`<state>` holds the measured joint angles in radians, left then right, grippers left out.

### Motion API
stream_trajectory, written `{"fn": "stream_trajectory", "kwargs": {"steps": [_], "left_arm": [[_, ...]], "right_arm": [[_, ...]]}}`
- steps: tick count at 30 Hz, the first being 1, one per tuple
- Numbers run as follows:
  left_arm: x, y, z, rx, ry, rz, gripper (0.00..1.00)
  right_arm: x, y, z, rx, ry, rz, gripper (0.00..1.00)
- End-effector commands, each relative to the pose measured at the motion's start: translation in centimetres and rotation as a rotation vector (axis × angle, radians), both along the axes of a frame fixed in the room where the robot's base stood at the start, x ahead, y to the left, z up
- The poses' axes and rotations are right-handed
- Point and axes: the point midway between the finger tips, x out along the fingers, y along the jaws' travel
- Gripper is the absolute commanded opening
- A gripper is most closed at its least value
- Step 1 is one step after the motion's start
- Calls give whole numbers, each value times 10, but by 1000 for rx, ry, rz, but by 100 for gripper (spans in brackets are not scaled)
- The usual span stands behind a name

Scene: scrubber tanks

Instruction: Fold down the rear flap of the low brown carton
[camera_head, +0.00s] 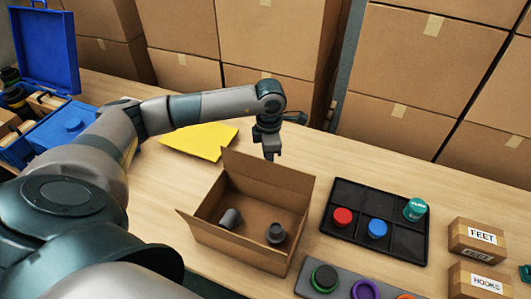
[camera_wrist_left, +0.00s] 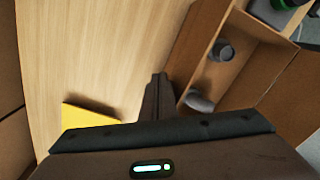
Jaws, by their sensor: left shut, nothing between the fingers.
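My right gripper is not in view.
A yellow sheet (camera_head: 200,140) lies behind the carton to the left. A black tray (camera_head: 353,192) with coloured caps is to the right, beside boxes labelled FEET (camera_head: 478,238) and HOOKS (camera_head: 478,283). A blue case (camera_head: 62,122) stands far left. Large cartons (camera_head: 430,75) line the back.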

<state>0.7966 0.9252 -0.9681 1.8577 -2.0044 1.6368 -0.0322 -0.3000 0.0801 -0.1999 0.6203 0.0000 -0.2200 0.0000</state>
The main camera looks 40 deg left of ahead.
Motion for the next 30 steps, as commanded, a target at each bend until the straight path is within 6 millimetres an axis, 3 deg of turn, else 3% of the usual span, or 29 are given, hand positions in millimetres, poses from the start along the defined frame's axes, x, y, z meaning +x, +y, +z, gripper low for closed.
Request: {"fn": "stream_trajectory", "kwargs": {"steps": [15,30], "left_arm": [[-26,-6,6,0,0,-1,0],[-30,-7,5,1,1,0,0]], "right_arm": [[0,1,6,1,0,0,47],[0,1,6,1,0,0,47]]}}
